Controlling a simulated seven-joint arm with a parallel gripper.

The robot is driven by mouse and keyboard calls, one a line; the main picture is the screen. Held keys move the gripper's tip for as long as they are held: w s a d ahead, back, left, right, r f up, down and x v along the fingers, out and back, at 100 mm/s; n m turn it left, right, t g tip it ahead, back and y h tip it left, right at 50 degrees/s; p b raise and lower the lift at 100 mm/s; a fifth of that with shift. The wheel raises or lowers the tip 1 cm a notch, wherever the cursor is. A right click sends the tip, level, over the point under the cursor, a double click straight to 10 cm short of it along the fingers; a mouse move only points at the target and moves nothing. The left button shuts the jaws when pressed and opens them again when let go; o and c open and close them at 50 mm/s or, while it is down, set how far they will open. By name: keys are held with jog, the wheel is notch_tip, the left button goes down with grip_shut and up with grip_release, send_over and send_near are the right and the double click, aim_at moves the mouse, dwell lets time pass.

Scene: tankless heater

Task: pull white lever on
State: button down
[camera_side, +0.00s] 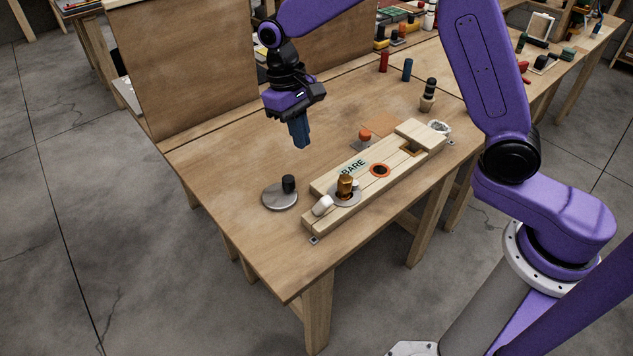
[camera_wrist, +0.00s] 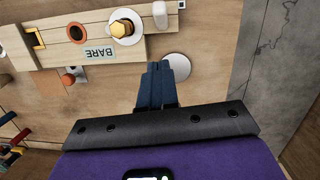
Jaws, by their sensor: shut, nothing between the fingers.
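The white lever (camera_side: 322,205) is a short rounded white piece at the near left end of a pale wooden board lettered BARE (camera_side: 318,222). In the wrist view the white lever (camera_wrist: 160,15) shows at the top, beside a brass hex fitting (camera_wrist: 122,28) on a pale disc. The fitting (camera_side: 345,185) stands upright just behind the lever in the side view. My gripper (camera_side: 303,146) is above the table, behind the board and apart from the lever. Its blue fingers (camera_wrist: 158,66) are together and hold nothing.
A round metal disc (camera_side: 280,200) with a black knob (camera_side: 288,183) lies left of the board. An orange ball-topped piece (camera_side: 365,135) stands behind the board. A wooden panel (camera_side: 185,65) rises at the table's back. The tabletop (camera_side: 225,160) below my gripper is mostly clear.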

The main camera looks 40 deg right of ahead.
jog(key=w+m, duration=0.1)
jog(key=w, duration=0.1)
send_near(322, 206)
jog(key=w+d+f, duration=0.2)
jog(key=w+f, duration=0.1)
jog(key=f, duration=0.3)
jog(key=shift+s+f+y, duration=0.25)
jog(key=shift+s+y, duration=0.15)
jog(key=shift+s, duration=0.25)
